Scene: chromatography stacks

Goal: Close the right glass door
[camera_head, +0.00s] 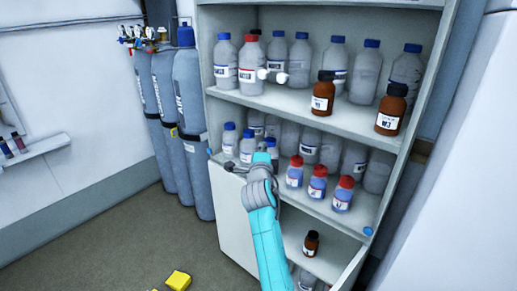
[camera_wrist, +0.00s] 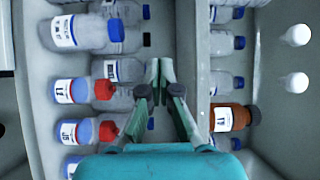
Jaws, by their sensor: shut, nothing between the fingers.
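Two small white knobs, a left knob (camera_head: 262,74) and a right knob (camera_head: 282,79), stand side by side before the cabinet's upper shelf. They look like the handles of clear doors, but I cannot make out the glass panes or tell the right door's angle. Both knobs also show at the right edge of the wrist view, one above (camera_wrist: 297,35) and one below (camera_wrist: 295,82). My gripper (camera_head: 268,147) is in front of the middle shelf, below the knobs and apart from them. In the wrist view its fingers (camera_wrist: 160,72) are together and empty.
The cabinet (camera_head: 330,119) holds several bottles, including brown ones (camera_head: 323,95) and red-capped ones (camera_head: 342,196). A lower door panel (camera_head: 234,222) stands at the lower left. Gas cylinders (camera_head: 190,110) stand left of the cabinet. A yellow object (camera_head: 178,280) lies on otherwise clear floor.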

